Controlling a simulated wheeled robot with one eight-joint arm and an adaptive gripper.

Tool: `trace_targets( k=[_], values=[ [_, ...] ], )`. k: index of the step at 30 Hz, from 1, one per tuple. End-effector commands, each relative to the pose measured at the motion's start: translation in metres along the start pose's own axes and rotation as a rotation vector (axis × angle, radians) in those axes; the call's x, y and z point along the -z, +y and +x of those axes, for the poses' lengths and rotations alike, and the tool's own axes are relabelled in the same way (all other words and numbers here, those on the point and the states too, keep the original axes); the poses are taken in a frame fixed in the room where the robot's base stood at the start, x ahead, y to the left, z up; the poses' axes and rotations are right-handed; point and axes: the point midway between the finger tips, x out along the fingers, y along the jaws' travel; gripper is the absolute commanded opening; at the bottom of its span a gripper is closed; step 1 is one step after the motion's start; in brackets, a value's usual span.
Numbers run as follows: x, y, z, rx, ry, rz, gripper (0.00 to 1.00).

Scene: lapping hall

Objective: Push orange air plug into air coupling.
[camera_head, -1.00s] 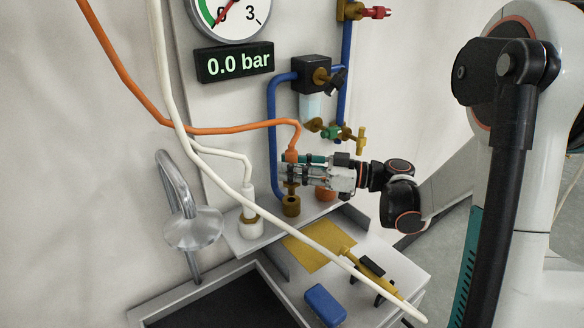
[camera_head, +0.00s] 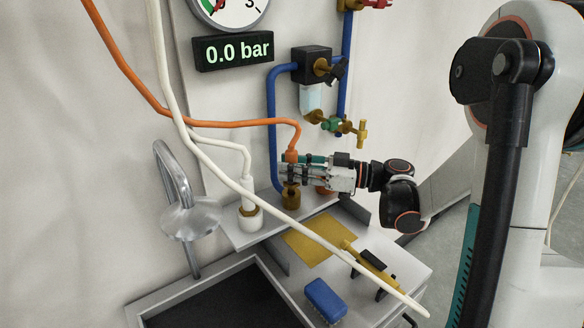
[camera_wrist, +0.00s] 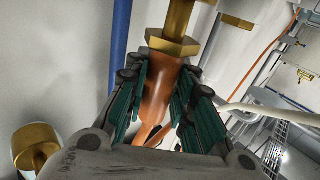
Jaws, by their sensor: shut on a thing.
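The orange air plug (camera_head: 291,156) hangs upright from the orange hose at the wall panel. My gripper (camera_head: 296,173) comes from the right and is shut on it. In the wrist view the orange plug body (camera_wrist: 157,88) sits between the two green-padded fingers (camera_wrist: 158,100), with a brass hex collar (camera_wrist: 172,43) and brass stem beyond. In the head view the brass air coupling (camera_head: 291,198) stands directly below the gripper, beside the blue pipe. The fingers hide the plug's lower end, so I cannot tell whether it touches or enters the coupling.
The gauge display (camera_head: 234,52) reads 0.0 bar. A white hose fitting (camera_head: 249,215) stands left of the coupling, and its hose crosses in front. A brass valve (camera_head: 347,127) is at upper right. A blue block (camera_head: 325,300) and a yellow-handled tool (camera_head: 370,268) lie on the bench.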

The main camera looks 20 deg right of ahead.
Motion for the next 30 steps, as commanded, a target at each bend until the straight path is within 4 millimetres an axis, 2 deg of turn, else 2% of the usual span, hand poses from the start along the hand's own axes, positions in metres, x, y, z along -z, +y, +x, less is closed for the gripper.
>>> trace_targets(
  k=[30],
  values=[
    [-0.024,0.0,0.0,0.0,0.0,0.0,0.0]
  ],
)
